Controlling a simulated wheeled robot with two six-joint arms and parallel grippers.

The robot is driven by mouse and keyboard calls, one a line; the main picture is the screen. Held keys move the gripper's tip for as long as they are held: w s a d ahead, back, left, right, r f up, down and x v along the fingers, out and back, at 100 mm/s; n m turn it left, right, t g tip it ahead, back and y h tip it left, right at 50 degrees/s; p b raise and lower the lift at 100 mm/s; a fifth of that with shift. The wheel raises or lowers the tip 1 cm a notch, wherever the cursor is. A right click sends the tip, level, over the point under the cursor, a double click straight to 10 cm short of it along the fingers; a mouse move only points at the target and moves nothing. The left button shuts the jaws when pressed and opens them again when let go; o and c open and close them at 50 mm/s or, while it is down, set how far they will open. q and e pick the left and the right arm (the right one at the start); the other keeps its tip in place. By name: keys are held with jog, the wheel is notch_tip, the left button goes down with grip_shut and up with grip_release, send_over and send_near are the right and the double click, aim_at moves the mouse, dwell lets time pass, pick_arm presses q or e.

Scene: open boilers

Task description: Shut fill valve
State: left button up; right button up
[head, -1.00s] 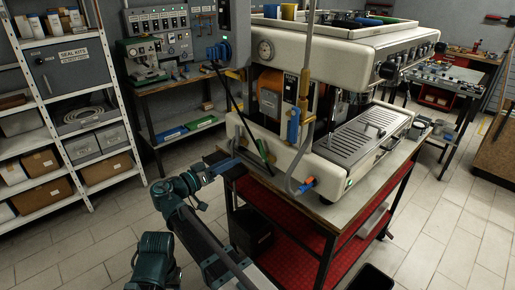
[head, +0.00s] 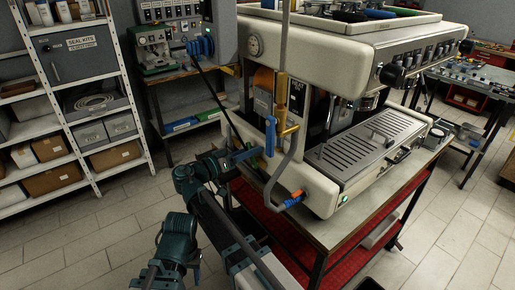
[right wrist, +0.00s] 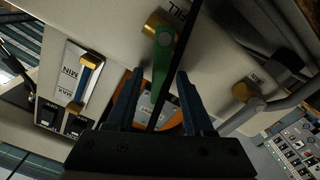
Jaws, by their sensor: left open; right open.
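The fill valve shows in the right wrist view as a green lever (right wrist: 163,68) on a brass stem, beside a partly readable label ending in "LL". It is on the cream side panel of the boiler machine (head: 335,45). My right gripper (right wrist: 158,88) is open, its two dark blue fingers on either side of the lever's lower end; contact cannot be told. In the head view my right gripper (head: 247,154) is at the machine's left side, and the lever is hard to make out. My left gripper (head: 176,273) is low at the bottom, small and partly hidden.
A thin black rod or hose (right wrist: 180,55) crosses beside the lever. A blue handle (head: 270,136) and grey pipe (head: 281,178) stand close by. A level gauge (right wrist: 84,80) is left in the wrist view. Shelves (head: 75,110) stand left; open floor (head: 90,235) lies before them.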

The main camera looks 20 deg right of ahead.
jog(key=shift+a, duration=0.1)
grip_shut()
dwell(1.3)
